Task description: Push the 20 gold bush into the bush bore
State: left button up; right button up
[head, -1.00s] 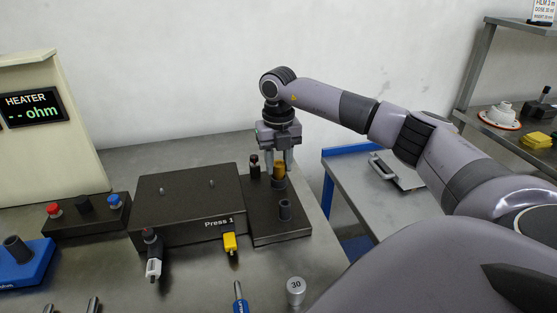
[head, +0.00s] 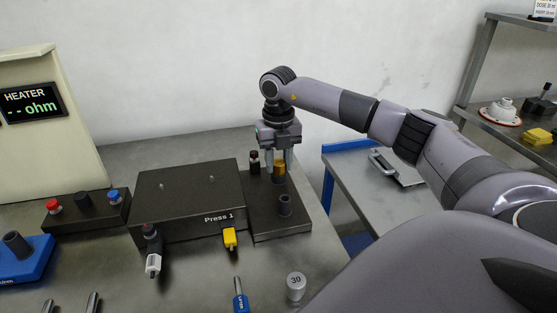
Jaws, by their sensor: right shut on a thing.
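My right gripper (head: 278,161) points straight down over the back of the dark base plate (head: 270,226), right of the press block. It is shut on the gold bush (head: 279,169), which is upright between the fingers. The bush sits right over a dark upright socket (head: 278,180) on the plate; its lower end meets the top of the socket, and I cannot tell how deep it is in. A second dark hollow cylinder (head: 285,205) stands nearer on the plate. My left gripper is not in view.
The Press 1 block (head: 190,195) is left of the plate. A dark post with a red band (head: 254,163) stands close left of the gripper. A silver weight marked 30 (head: 295,286) and a blue-handled tool (head: 240,296) lie in front. A side table (head: 350,180) is right.

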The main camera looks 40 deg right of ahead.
aim_at(278, 162)
jog(key=shift+f, duration=0.1)
jog(key=o, duration=1.1)
jog(key=shift+r, duration=3.55)
